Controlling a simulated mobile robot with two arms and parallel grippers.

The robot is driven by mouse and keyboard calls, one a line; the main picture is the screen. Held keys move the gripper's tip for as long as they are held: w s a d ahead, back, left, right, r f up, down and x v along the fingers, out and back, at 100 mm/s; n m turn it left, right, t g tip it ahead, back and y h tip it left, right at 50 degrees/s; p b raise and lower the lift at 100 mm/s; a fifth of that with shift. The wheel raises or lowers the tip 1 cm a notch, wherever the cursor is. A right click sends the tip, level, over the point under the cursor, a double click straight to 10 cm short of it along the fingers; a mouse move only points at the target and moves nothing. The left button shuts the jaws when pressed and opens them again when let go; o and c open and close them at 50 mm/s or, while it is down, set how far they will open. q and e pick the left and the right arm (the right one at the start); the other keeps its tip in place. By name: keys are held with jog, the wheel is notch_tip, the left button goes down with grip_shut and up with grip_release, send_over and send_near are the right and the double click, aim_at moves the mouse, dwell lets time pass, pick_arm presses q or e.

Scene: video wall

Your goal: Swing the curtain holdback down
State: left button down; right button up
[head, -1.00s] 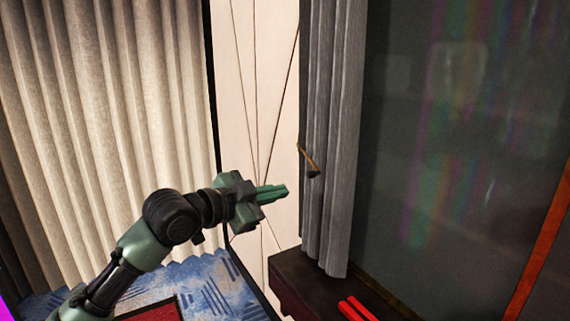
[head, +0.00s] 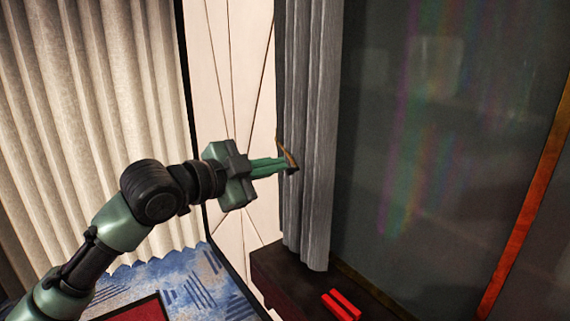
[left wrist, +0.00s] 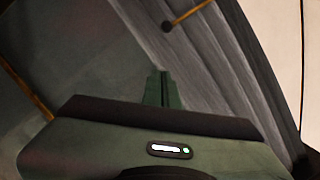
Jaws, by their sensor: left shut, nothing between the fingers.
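The curtain holdback (head: 288,155) is a thin brass rod with a dark knob at its end, in front of the grey curtain (head: 309,215). It slants down to the right in the head view. In the left wrist view the holdback (left wrist: 190,13) shows at the top, its dark knob beyond the fingertips. My left gripper (head: 283,164) is shut and empty. Its fingertips overlap the holdback near the knob in the head view; in the left wrist view (left wrist: 160,76) a gap shows between them. I cannot tell whether they touch. My right gripper is out of view.
A large dark glossy panel (head: 430,150) fills the right, with an orange strip (head: 520,210) along its edge. Below the curtain is a dark ledge (head: 285,278) with red bars (head: 341,304) on it. A pale pleated curtain (head: 90,130) hangs at the left.

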pick_arm(q)
jog(key=w+d+f+p, duration=0.2)
jog(key=w+f+p, duration=0.1)
jog(key=w, duration=0.3)
jog(key=shift+f+p, duration=0.3)
jog(key=shift+f, duration=0.1)
jog(key=shift+w+d, duration=0.1)
jog(key=shift+d, duration=0.1)
